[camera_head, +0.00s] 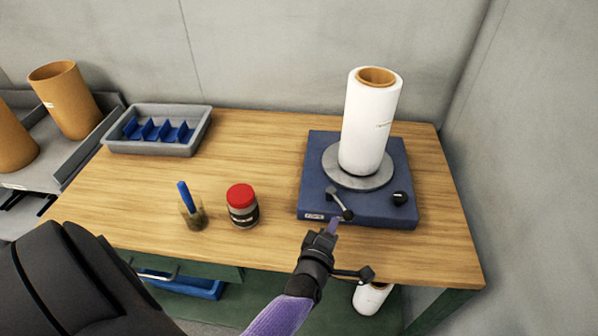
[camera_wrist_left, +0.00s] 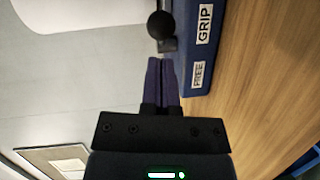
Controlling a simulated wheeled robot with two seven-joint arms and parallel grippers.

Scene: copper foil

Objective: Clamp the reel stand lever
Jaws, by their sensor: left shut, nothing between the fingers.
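The reel stand (camera_head: 310,180) is a blue base with a round grey plate, on which a white roll (camera_head: 365,125) stands upright. Its lever (camera_head: 340,205) sits at the front of the base and has a dark ball knob; the knob (camera_wrist_left: 160,25) also shows in the left wrist view. Labels GRIP and FREE are on the base's side (camera_wrist_left: 198,60). My left gripper (camera_head: 333,227) is shut and empty just in front of the lever. In the left wrist view, its closed fingers (camera_wrist_left: 161,80) point at the knob, which lies just beyond the tips. Contact cannot be told.
A jar with a red lid (camera_head: 242,206) and a small pot with a blue-handled tool (camera_head: 191,207) stand left of the stand. A grey tray (camera_head: 158,131) with blue dividers is at the back left.

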